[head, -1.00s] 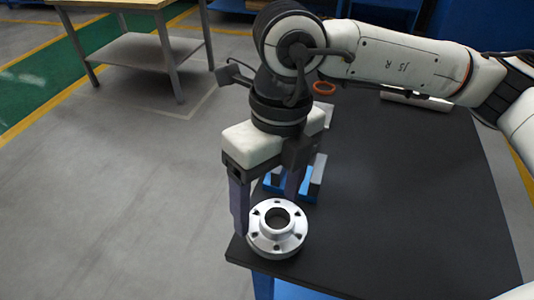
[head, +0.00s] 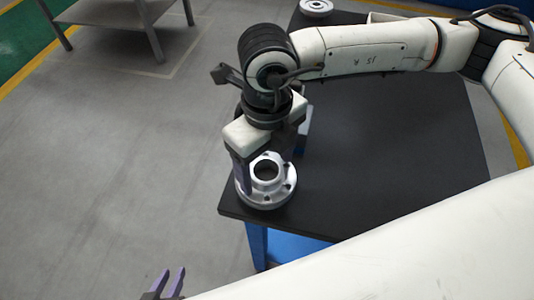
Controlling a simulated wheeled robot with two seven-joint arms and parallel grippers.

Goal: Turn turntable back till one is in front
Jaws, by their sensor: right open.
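A silver flanged shell (head: 267,197) with a round central hole and several bolt holes stands at the near left corner of the black table. My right gripper (head: 264,172) points down over it, jaws open. One purple finger is at the shell's left side; the other is behind it, partly hidden, and contact cannot be told. My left gripper (head: 166,282) shows at the bottom edge with two purple fingers apart, empty, over the floor. I cannot make out a separate turntable; anything under the shell is hidden.
The black table top (head: 400,130) is largely clear to the right of the shell. A second silver round part (head: 316,6) sits at its far edge. A grey-and-blue item (head: 304,130) is partly hidden behind my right gripper. A workbench (head: 110,15) stands beyond the grey floor.

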